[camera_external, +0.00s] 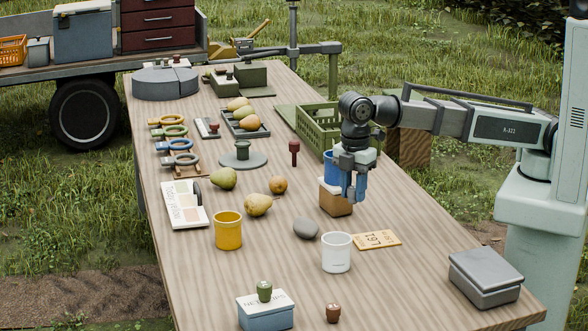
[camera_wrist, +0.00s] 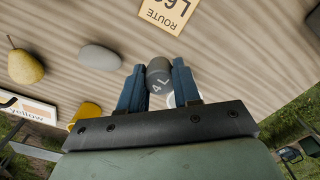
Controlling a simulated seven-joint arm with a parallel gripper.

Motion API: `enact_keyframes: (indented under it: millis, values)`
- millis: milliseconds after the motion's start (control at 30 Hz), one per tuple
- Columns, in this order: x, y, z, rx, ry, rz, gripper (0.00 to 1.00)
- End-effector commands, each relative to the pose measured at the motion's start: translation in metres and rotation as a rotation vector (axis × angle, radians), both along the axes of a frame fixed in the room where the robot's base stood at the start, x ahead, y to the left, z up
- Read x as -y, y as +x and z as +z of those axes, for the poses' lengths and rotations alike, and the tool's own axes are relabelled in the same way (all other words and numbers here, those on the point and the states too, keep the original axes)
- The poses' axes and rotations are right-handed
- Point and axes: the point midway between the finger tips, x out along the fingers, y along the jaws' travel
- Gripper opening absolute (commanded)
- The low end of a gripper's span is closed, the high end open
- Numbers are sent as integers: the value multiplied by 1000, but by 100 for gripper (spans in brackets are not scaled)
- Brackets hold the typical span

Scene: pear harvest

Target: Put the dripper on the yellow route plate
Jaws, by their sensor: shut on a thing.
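The yellow route plate (camera_external: 377,239) lies flat on the table, right of the white mug; in the wrist view the plate (camera_wrist: 168,12) shows at the top with "ROUTE" on it. My gripper (camera_external: 355,194) points down beside the brown and white block. In the wrist view my gripper (camera_wrist: 158,72) has its blue fingers on both sides of a dark grey, round-topped piece marked "4 L", which I take as the dripper (camera_wrist: 158,77), and is shut on it. In the external view I cannot make the dripper out. The plate is apart from my gripper, nearer the table's front.
The white mug (camera_external: 336,252), grey stone (camera_external: 306,228) and brown and white block (camera_external: 334,203) stand close around. A blue cup (camera_external: 331,165) and green crate (camera_external: 318,127) are behind. A grey case (camera_external: 485,277) sits at the right edge. Bare table lies right of the plate.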

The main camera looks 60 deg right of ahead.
Motion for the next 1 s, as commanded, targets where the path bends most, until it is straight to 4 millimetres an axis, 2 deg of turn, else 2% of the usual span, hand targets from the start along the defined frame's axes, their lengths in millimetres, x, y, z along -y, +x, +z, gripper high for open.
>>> enact_keyframes:
  millis: [33, 133, 233, 567, 1000]
  values:
    - [23, -18, -4, 0, 1, -21, 4]
    - [45, -35, -9, 0, 0, -73, 4]
    - [57, -44, -12, 0, 0, -140, 4]
    - [56, -43, -17, 0, -1, -265, 4]
    - [56, -43, -67, 0, -1, -264, 4]
